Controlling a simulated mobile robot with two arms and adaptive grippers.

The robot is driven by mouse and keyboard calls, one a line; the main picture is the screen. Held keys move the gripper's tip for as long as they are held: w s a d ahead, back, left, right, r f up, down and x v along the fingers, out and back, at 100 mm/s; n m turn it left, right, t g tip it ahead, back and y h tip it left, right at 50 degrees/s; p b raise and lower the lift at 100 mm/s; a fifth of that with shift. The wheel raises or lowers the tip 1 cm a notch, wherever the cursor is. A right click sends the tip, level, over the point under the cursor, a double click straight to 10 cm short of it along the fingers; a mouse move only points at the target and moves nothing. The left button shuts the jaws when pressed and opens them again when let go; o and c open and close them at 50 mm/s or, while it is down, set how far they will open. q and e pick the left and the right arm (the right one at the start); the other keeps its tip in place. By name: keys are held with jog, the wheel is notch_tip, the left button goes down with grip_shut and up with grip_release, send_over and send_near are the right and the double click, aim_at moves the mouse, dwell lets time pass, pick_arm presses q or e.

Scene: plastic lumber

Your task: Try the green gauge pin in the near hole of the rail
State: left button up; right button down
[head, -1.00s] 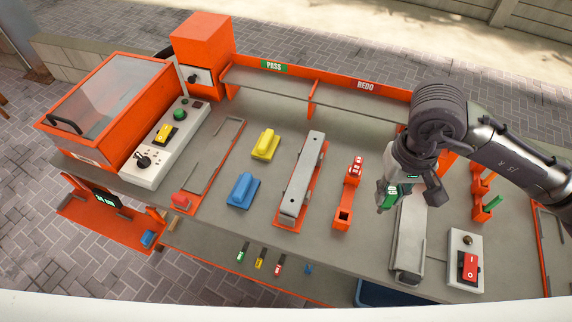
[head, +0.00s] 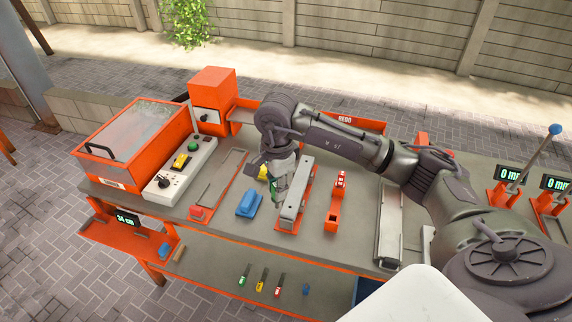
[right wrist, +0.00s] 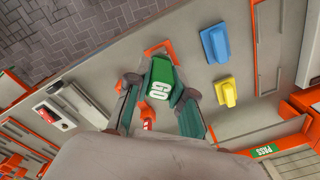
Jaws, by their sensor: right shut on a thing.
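My right gripper (head: 276,191) is shut on the green gauge pin (head: 274,187), which hangs over the left side of the rail. In the right wrist view the pin's green body (right wrist: 161,82) with white GO lettering sits between the two fingers. The rail (head: 296,193) is a long grey bar lying in an orange holder (head: 305,213). The pin's tip and the near hole cannot be made out, so I cannot tell whether they are lined up or touching. The gripper and pin hide much of the rail in the wrist view. My left gripper is not in view.
A blue block (head: 249,204) lies just left of the rail, and a yellow block (head: 263,173) lies behind it, partly hidden. An orange stand (head: 333,215) with a red-topped piece is to the right. A control panel (head: 173,180) stands at left. Small coloured tools lie on the lower shelf.

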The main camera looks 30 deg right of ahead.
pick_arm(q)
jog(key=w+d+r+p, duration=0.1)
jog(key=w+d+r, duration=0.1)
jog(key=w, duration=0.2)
pick_arm(e)
jog(key=shift+w+d+m, duration=1.7)
jog(key=shift+d+m, duration=1.35)
jog(key=shift+m, duration=1.75)
pick_arm(q)
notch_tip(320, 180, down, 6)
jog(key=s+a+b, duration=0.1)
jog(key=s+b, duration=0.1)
jog(key=b, duration=0.3)
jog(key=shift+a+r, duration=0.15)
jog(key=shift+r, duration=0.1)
pick_arm(e)
notch_tip(320, 180, down, 7)
pick_arm(q)
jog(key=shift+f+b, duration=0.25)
jog(key=shift+b, duration=0.15)
pick_arm(e)
jog(key=shift+f, duration=0.15)
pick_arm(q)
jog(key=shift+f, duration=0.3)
pick_arm(e)
jog(key=shift+f, duration=0.35)
jog(key=shift+r, duration=0.1)
